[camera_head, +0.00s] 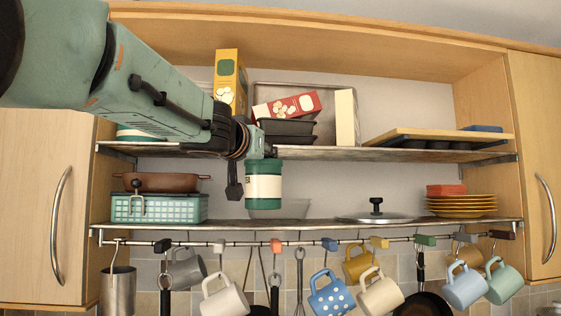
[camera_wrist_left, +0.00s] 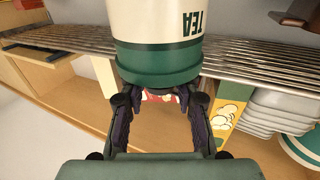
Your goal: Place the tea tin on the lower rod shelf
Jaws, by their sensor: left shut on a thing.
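The tea tin (camera_head: 263,186) is green with a cream label band. It appears upright, in front of the gap between the two rod shelves, its base a little above the lower shelf's level in the picture. My left gripper (camera_head: 247,168) is shut on the tin. In the left wrist view, my left gripper (camera_wrist_left: 159,98) has its fingers on either side of the tin's green end, and the tea tin (camera_wrist_left: 158,40) shows its TEA lettering upside down. The lower rod shelf (camera_head: 330,227) runs below the tin in the head view. My right gripper is not in view.
On the lower shelf are a teal basket (camera_head: 160,208) with a brown pan, a translucent bowl (camera_head: 290,208) behind the tin, a lid (camera_head: 376,216) and stacked yellow plates (camera_head: 462,205). Mugs, including a dotted blue mug (camera_head: 330,294), hang below. The upper shelf (camera_head: 400,154) holds boxes and trays.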

